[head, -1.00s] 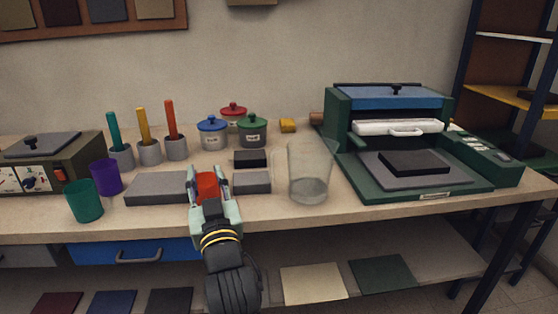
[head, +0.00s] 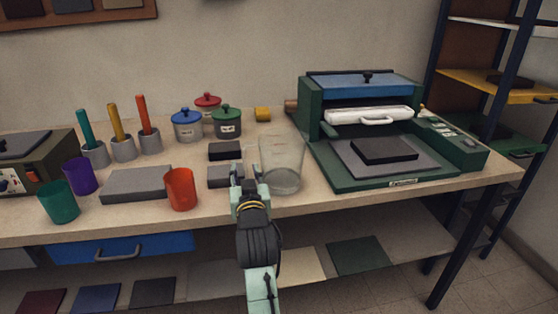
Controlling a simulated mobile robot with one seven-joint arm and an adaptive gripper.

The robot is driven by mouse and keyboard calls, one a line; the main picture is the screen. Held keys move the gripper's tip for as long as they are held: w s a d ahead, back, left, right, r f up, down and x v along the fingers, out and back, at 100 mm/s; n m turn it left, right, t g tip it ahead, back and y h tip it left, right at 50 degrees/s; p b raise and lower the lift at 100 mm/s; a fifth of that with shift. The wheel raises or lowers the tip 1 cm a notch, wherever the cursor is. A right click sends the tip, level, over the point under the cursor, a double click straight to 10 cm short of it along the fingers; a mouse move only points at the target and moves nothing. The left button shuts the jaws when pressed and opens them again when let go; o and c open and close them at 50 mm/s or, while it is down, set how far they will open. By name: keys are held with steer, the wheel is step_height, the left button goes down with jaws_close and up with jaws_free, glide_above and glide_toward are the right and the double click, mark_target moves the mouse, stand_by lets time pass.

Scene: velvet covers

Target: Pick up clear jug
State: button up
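The clear jug (head: 284,163) stands upright on the workbench, left of the green press. It is see-through, and its rim faces up. My gripper (head: 247,173) is just left of the jug, at its near-left side, with a narrow gap showing between its fingertips. It looks open and holds nothing that I can see. I cannot tell whether a finger touches the jug.
A red cup (head: 181,189) stands left of my gripper, near a grey slab (head: 136,184). Dark blocks (head: 225,151) lie behind my gripper. The green press (head: 400,180) stands close on the jug's right. Lidded pots (head: 187,126) are behind.

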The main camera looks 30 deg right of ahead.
steer(key=shift+x, duration=1.3)
steer(key=shift+c, duration=0.5)
jaws_close()
